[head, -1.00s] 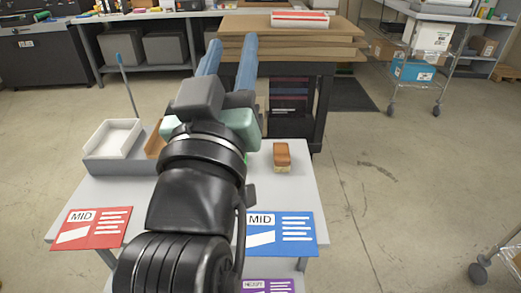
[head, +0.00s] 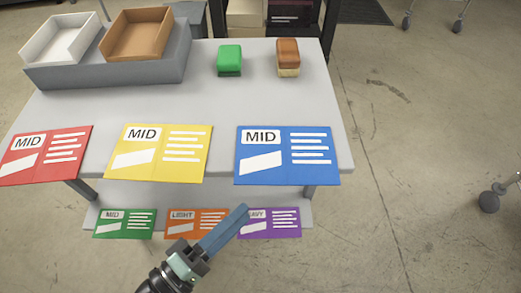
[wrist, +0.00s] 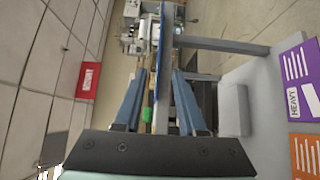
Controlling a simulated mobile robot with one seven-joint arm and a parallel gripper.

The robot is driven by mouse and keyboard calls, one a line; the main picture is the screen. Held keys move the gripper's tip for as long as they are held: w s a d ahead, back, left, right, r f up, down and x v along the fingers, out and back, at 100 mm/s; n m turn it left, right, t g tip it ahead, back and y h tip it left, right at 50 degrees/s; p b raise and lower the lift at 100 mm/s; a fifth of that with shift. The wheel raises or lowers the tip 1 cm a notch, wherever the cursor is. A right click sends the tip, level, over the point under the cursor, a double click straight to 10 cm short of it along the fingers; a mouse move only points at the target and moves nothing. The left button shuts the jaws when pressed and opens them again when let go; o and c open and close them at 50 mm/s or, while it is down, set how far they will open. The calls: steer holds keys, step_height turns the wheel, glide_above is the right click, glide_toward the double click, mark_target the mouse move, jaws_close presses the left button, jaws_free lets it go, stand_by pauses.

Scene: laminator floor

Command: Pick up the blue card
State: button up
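The blue card (head: 287,155) lies flat at the front right of the grey table, its front edge over the table's edge. My gripper (head: 240,212) is in front of and below it in the head view, over the purple card on the lower shelf. In the wrist view the blue card (wrist: 159,45) shows as a thin edge-on line, in line with the gap between the fingers. My gripper (wrist: 158,74) is open there, one finger to each side of that line. I cannot tell whether the card's edge is inside the gap. No contact shows.
The yellow card (head: 158,152) and red card (head: 46,155) lie left of the blue one on the table (head: 215,105). Green, orange and purple (head: 270,223) cards lie on the lower shelf. A green block (head: 230,60), a brown block (head: 288,57) and trays stand behind.

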mark_target(274, 183)
steer(key=x, duration=1)
jaws_close()
stand_by(1.3)
